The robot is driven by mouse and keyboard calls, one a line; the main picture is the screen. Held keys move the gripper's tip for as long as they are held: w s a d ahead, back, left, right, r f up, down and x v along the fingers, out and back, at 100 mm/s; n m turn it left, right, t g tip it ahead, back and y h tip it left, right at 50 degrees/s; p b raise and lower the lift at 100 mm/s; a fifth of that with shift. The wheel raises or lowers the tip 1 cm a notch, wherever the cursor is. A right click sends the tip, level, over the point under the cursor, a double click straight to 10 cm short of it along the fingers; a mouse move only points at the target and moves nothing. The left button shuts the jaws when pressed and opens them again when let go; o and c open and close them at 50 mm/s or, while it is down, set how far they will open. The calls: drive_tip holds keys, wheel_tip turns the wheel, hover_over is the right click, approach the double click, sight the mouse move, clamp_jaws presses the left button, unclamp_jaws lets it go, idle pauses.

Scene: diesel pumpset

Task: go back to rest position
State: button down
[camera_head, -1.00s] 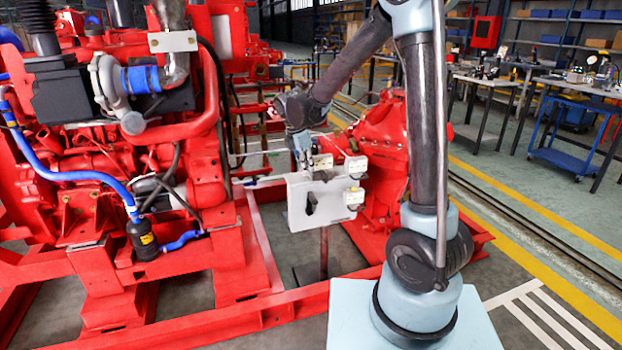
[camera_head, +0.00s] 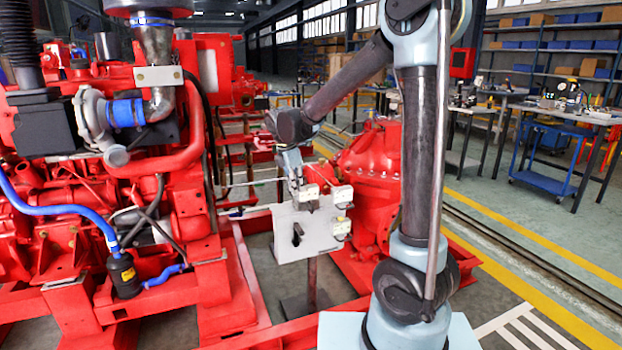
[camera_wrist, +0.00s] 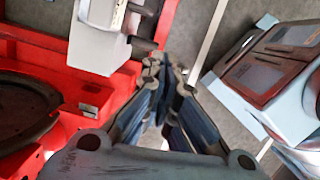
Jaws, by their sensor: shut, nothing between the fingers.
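My gripper (camera_head: 297,188) hangs at the end of my arm, just above or in front of the top of a light grey panel on a stand (camera_head: 290,228) in the head view. The panel carries several small cream-coloured blocks (camera_head: 341,196). In the wrist view my gripper's fingers (camera_wrist: 165,75) come together at the tips with nothing between them. A white block with dark pins (camera_wrist: 112,32) lies beyond and to the left of the fingertips. I cannot tell from the head view how far the fingertips are from the panel.
The red diesel engine (camera_head: 110,150) fills the left side, with blue hoses. A red housing (camera_head: 375,165) stands behind the panel. Red frame rails (camera_head: 250,290) run along the floor. A blue trolley (camera_head: 543,160) and workbenches stand at the right. The floor with yellow lines is free at right.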

drive_tip(key=s+d+r+m+y, duration=0.1)
drive_tip(key=s+d+m, duration=0.5)
drive_tip(key=d, duration=0.4)
drive_tip(key=s+d+r+m, duration=0.2)
drive_tip(key=s+d+m, duration=0.35)
drive_tip(key=d, duration=0.45)
drive_tip(key=s+d+f+m, duration=0.4)
drive_tip(key=s+m, duration=0.2)
drive_tip(key=s, duration=0.1)
drive_tip(key=s+d+f+m+y, duration=0.1)
drive_tip(key=s+d+f+m, duration=0.3)
drive_tip(key=s, duration=0.4)
drive_tip(key=shift+d+f+m+t, duration=0.3)
drive_tip(key=shift+f+m, duration=0.15)
drive_tip(key=shift+m, duration=0.6)
